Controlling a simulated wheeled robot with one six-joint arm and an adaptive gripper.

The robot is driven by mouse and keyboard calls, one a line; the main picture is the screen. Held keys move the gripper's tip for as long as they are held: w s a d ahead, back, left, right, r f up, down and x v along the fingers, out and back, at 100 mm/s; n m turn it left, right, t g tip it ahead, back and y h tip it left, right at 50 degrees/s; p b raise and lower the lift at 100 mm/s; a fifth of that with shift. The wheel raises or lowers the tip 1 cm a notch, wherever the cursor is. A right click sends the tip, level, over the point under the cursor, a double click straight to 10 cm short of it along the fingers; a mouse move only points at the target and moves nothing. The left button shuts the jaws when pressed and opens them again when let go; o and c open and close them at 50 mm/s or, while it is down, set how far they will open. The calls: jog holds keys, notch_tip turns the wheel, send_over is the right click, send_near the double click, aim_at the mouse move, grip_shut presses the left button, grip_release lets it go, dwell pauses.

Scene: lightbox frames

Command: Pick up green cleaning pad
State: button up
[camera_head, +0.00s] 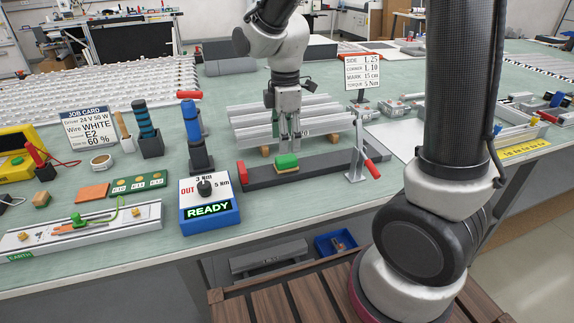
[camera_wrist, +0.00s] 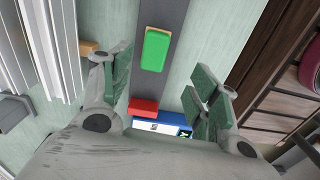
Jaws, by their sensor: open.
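The green cleaning pad (camera_head: 286,161) is a small green block with a tan underside, lying on a dark grey bar on the bench. It also shows in the wrist view (camera_wrist: 156,50), at the top centre on the bar. My gripper (camera_head: 290,146) is above and very near the pad in the head view, pointing down. In the wrist view my gripper (camera_wrist: 158,88) has its two fingers spread wide, one on each side of the bar, with nothing between them held. Whether the fingers touch the pad is not clear.
The dark bar (camera_head: 325,168) has a red block (camera_wrist: 144,107) at one end and a red-handled clamp (camera_head: 362,160) at the other. Silver aluminium profiles (camera_head: 250,128) lie behind. The blue READY box (camera_head: 209,207) stands front left. Wooden slats (camera_head: 300,300) lie below the bench.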

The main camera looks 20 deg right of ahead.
aim_at(286, 157)
jog(key=shift+f+n, duration=0.15)
jog(key=shift+n, duration=0.15)
jog(key=shift+f, duration=0.35)
jog(key=f, duration=0.4)
jog(key=w+f, duration=0.1)
jog(key=f, duration=0.1)
jog(key=shift+d+f, duration=0.2)
jog(key=shift+f, duration=0.2)
jog(key=c, duration=1.1)
